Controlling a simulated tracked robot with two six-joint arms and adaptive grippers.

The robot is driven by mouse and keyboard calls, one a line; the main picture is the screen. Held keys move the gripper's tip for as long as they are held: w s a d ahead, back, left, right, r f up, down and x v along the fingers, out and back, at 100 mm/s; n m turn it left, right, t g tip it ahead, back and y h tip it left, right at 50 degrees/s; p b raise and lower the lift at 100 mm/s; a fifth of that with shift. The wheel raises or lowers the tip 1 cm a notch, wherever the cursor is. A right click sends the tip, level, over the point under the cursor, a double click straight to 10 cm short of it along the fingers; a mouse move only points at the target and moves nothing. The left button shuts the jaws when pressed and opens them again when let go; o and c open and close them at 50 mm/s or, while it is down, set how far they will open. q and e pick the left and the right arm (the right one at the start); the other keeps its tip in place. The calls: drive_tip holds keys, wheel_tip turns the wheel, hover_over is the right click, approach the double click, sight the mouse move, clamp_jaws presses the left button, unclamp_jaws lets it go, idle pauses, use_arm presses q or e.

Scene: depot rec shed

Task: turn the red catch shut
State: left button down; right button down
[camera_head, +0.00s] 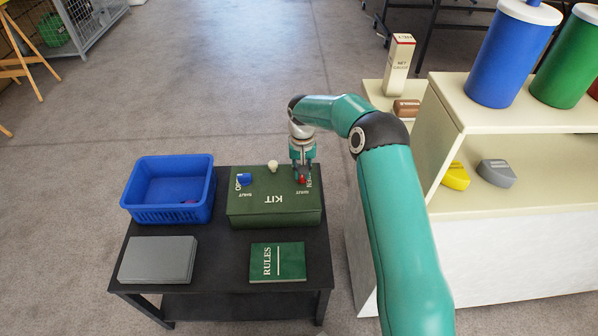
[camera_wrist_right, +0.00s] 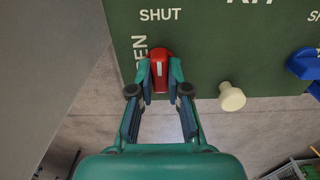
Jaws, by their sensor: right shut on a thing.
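The green kit box (camera_head: 275,213) lies on the black table, its lettering upside down in the head view. The red catch (camera_head: 302,180) is at its far right corner and shows well in the right wrist view (camera_wrist_right: 160,72). SHUT and a partly hidden OPEN are printed beside it; the catch lies along the OPEN lettering in the wrist view. My right gripper (camera_wrist_right: 160,78) is shut on the red catch, a finger on each side. A blue catch (camera_head: 244,179) is at the far left corner, with a pale knob (camera_head: 272,166) between the catches. My left gripper is not in view.
A blue basket (camera_head: 167,212), a grey case (camera_head: 157,260) and a green RULES book (camera_head: 277,262) share the black table (camera_head: 221,272). A cream shelf unit (camera_head: 455,130) with blue and green canisters stands at right. The floor behind the table is clear.

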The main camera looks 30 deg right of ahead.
idle(0.5)
drive_tip(key=c, duration=1.2)
unclamp_jaws()
drive_tip(key=shift+o, duration=0.4)
wheel_tip(320, 180, up, 12)
